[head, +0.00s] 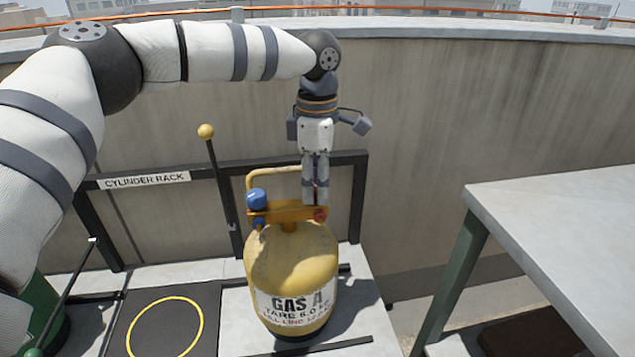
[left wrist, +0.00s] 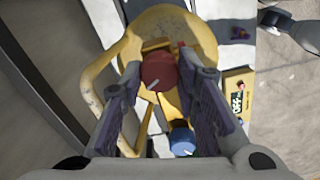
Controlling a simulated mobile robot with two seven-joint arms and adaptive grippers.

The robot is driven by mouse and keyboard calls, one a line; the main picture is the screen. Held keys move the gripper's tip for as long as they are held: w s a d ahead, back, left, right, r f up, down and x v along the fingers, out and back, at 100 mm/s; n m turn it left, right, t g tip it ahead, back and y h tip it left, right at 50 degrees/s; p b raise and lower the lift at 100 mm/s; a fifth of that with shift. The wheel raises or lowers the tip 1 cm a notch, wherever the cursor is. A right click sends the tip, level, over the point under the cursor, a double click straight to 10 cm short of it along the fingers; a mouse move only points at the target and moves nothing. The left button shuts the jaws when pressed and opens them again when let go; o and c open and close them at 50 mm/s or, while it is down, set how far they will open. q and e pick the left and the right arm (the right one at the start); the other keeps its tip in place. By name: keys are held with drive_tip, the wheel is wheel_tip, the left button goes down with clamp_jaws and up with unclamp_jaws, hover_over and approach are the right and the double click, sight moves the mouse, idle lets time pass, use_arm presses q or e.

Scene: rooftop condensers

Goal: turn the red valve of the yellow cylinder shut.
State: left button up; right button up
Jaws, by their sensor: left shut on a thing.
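The yellow cylinder (head: 292,262), marked GAS A, stands upright on the rack floor. Its red valve (left wrist: 158,73) is a round knob with a pale mark, seen from above in the left wrist view. My left gripper (head: 315,195) points straight down over the right side of the cylinder's top and is shut on the red valve, one finger on each side. The fingers hide most of the valve in the head view. A blue knob (head: 256,198) sits at the left of the orange-yellow valve block; it also shows in the left wrist view (left wrist: 182,140).
A dark rack frame labelled CYLINDER RACK (head: 145,181) stands behind. A yellow-ball lever (head: 206,132) rises left of the cylinder. An empty yellow ring (head: 131,334) marks the left bay. A green cylinder (head: 52,318) is far left; a grey table (head: 570,225) is right.

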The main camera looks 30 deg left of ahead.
use_arm(q)
drive_tip(key=m, duration=0.5)
drive_tip(key=shift+f+m, duration=0.1)
drive_tip(key=shift+m, duration=0.2)
idle(0.4)
drive_tip(key=o, duration=1.2)
drive_tip(key=shift+c, duration=0.2)
wheel_tip(320, 180, up, 12)
